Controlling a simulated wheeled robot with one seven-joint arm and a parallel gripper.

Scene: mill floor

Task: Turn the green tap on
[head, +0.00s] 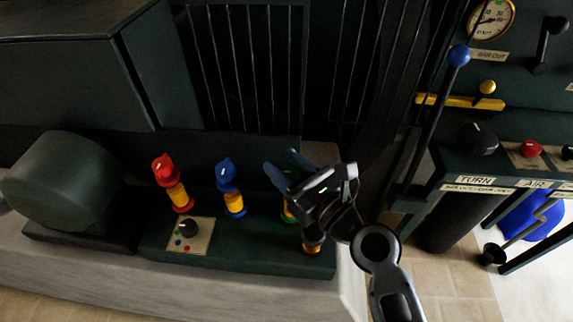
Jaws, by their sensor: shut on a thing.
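The green tap (288,214) stands in the row on the dark green bench, to the right of the red and blue taps. Only a little of its green and yellow body shows, as my gripper covers most of it. My gripper (287,170) is at the top of this tap, with its fingers shut on it. The handle's exact angle is hidden behind the fingers.
The red tap (164,171) and blue tap (227,176) stand to the left. A small dial plate (189,236) is in front of them. A blue-knobbed lever (458,56) and control panel stand at right.

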